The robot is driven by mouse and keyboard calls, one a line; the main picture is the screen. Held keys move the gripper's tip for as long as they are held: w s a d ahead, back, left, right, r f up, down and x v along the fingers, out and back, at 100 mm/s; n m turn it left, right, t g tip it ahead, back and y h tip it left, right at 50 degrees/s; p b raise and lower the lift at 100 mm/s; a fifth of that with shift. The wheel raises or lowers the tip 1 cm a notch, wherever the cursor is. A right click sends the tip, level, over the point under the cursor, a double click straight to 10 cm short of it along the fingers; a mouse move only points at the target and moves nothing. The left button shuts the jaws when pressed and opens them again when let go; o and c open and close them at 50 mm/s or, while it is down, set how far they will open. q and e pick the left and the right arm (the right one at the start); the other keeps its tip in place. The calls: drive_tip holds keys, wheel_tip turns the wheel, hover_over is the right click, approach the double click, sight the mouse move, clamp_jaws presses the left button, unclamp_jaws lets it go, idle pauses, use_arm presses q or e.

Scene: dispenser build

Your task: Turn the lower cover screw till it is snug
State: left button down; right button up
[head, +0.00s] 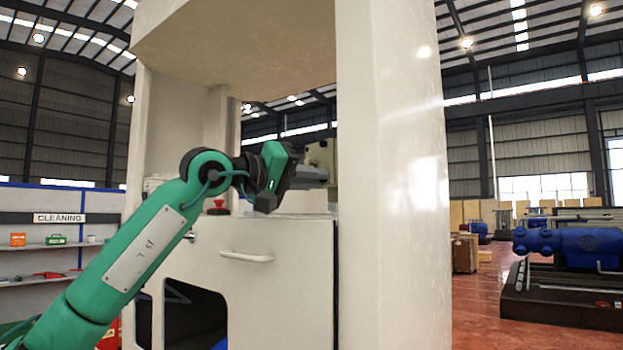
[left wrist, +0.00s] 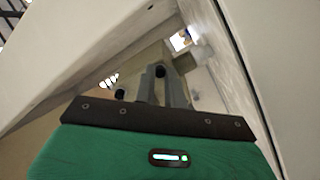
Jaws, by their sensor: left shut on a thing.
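My left gripper (head: 308,174) reaches into the white machine housing from the left, at the beige dispenser unit (head: 321,154). In the left wrist view, its grey fingers (left wrist: 161,84) are closed around a small dark knob (left wrist: 160,71), which looks like the lower cover screw. The fingers hide much of it, and how snug it is cannot be told. A second dark knob (left wrist: 120,94) stands apart from the fingers, beside them on the beige unit. My right gripper is not in view.
The white housing's thick front post (head: 391,180) stands close to the right of my gripper. The cabinet front (head: 262,285) with a handle (head: 247,256) lies below. A red knob (head: 218,207) sits on the cabinet top, left of my wrist.

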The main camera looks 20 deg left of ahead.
use_arm(q)
drive_tip(key=shift+f, duration=0.15)
drive_tip(key=c, duration=1.5)
unclamp_jaws()
drive_tip(key=shift+o, duration=0.2)
drive_tip(key=shift+s+a, duration=0.2)
drive_tip(key=b+v, duration=0.6)
drive_tip(key=v, duration=0.7)
